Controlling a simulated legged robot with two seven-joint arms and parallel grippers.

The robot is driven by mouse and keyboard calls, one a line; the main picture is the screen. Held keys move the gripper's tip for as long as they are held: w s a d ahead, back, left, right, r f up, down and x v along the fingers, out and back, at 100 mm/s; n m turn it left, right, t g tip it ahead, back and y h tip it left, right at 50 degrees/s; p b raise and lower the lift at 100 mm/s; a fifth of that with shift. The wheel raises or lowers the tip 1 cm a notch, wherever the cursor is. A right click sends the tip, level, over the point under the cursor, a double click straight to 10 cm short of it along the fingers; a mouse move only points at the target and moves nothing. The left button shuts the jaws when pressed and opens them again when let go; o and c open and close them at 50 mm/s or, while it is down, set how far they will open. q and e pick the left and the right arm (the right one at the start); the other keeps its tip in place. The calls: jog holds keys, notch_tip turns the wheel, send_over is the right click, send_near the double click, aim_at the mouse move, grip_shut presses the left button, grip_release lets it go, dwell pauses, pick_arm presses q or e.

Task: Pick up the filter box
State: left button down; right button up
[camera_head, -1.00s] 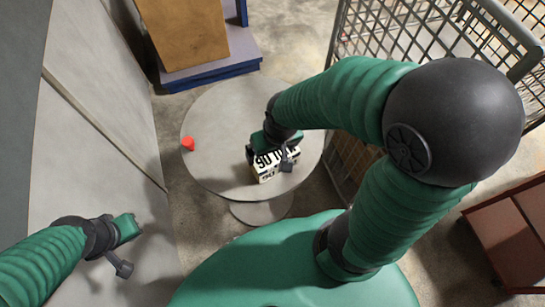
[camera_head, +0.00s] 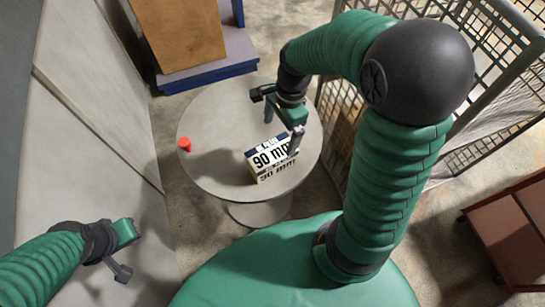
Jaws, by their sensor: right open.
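The filter box (camera_head: 265,162) is a white and dark carton marked "90 mm". It sits on the round grey table (camera_head: 215,115), right of the table's middle. My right gripper (camera_head: 282,127) is open and empty at the far side of the box. One dark finger overlaps the box's right end in the picture; I cannot tell whether it touches. The other finger is beyond the box, over the table. My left gripper (camera_head: 127,250) is at the lower left, away from the table and the box; its jaw opening is not clear.
A small red object (camera_head: 184,144) stands near the table's left edge. A wire mesh cage (camera_head: 500,55) is at the right, beside my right arm. A blue-edged platform with a wooden box (camera_head: 180,35) is behind the table. Grey panels (camera_head: 85,120) line the left.

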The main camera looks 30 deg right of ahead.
aim_at(273, 153)
jog(key=f, duration=0.2)
jog(key=a+f+b, duration=0.1)
jog(key=f, duration=0.5)
jog(key=shift+w+a+f, duration=0.1)
jog(key=shift+a+f, duration=0.15)
jog(key=shift+a, duration=0.15)
jog(key=f, duration=0.2)
jog(key=f+b, duration=0.1)
jog(key=f, duration=0.3)
jog(key=shift+w+a, duration=0.1)
jog(key=shift+w, duration=0.3)
jog(key=shift+a, duration=0.1)
jog(key=shift+c, duration=1.1)
jog(key=shift+r, duration=0.1)
jog(key=c, duration=1.8)
